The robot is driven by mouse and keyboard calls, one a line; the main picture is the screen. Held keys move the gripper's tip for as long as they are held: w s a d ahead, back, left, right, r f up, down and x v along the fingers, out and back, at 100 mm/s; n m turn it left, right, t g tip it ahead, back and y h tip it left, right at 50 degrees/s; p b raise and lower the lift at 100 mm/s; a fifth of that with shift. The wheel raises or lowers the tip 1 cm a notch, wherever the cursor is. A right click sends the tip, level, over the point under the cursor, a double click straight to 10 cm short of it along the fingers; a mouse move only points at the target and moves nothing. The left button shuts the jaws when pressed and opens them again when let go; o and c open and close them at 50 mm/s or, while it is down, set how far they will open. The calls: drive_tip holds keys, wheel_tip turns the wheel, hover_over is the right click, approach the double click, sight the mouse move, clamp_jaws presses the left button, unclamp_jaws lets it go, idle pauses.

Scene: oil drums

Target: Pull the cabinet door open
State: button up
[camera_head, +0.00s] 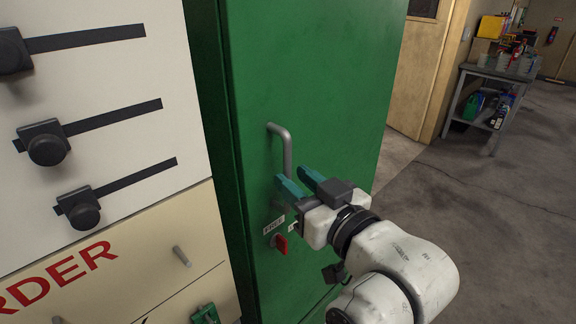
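The green cabinet door (310,75) fills the middle of the head view and looks shut. A grey bar handle (282,146) stands out from it, bent at the top; its lower end is hidden behind my gripper. My gripper (299,180) is at the handle's lower part, coming from the lower right. Its two teal fingers are spread apart. I cannot tell whether the handle lies between the fingers or behind them. Below the gripper are a red latch knob (281,243) and a small label reading "FREE" (273,225).
A white panel (90,75) with black sliding knobs and a cream panel (110,270) with red lettering stand close on the left. To the right is open concrete floor (470,220). A metal table (490,75) with bottles and tools stands at the back right, beside a beige door (415,85).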

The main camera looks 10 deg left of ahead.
sight(289, 176)
drive_tip(key=shift+x, duration=1.6)
clamp_jaws()
